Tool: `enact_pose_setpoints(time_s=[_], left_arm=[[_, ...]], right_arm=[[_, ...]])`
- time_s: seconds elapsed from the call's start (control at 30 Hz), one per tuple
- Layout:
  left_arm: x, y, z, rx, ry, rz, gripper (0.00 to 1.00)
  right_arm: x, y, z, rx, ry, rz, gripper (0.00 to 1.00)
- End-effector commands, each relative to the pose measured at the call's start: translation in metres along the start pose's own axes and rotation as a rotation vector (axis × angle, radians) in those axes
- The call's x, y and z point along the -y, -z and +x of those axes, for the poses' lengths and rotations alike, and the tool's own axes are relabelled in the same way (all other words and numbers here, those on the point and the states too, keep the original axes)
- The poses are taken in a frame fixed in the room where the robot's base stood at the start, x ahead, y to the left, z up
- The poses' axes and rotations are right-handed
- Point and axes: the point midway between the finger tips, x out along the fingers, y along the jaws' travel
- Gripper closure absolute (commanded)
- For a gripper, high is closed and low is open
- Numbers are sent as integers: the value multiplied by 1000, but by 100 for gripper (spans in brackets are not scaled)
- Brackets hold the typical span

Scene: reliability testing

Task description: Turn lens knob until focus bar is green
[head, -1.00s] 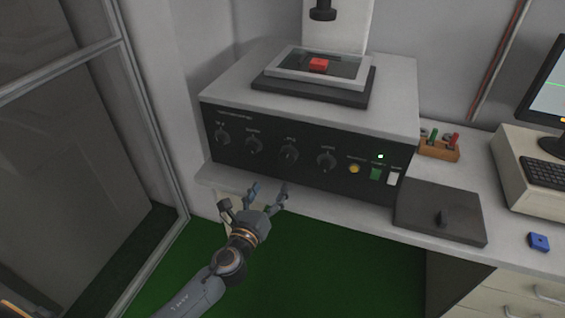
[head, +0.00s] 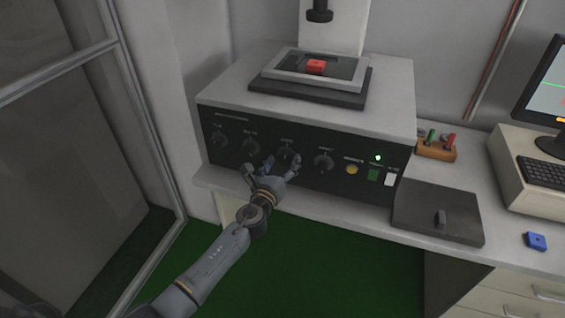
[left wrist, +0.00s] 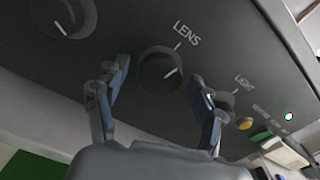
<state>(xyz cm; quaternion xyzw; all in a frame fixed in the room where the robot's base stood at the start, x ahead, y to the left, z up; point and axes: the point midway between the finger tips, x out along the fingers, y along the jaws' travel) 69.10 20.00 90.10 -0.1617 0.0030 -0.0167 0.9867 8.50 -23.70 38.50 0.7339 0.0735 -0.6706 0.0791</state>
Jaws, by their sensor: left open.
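The dark round lens knob (head: 287,153) is the third knob from the left on the black front panel in the head view, partly covered by my fingers. In the left wrist view the lens knob (left wrist: 160,73), with a pale pointer mark, sits under the word LENS. My left gripper (head: 272,165) is open in front of the panel. In the left wrist view its fingers (left wrist: 159,72) are spread on either side of the lens knob, with gaps. The monitor (head: 547,85) shows a thin green line and an orange patch; I cannot tell whether either is the focus bar. My right gripper is not in view.
The light knob (left wrist: 228,100) is close beside my right-hand finger in the left wrist view. A yellow button (head: 352,169) and green switch (head: 373,174) are farther right. A red block (head: 316,67) sits on the stage. A dark plate (head: 415,215) lies on the bench.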

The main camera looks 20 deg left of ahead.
Motion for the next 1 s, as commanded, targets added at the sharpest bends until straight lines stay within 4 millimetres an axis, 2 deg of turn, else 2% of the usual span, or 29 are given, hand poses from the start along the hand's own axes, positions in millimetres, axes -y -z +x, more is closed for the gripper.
enact_pose_setpoints(time_s=[0.07, 0.3, 0.33, 0.67, 1.0], left_arm=[[0, 0, 0, 0, 0, 0, 33], [0, 0, 0, 0, 0, 0, 82], [0, 0, 0, 0, 0, 0, 86], [0, 0, 0, 1, 1, -44, 86], [-1, 1, 0, 1, 1, -273, 86]], right_arm=[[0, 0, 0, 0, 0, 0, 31], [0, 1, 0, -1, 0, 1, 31], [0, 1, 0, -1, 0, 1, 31], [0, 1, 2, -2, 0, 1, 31], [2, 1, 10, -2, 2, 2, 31]])
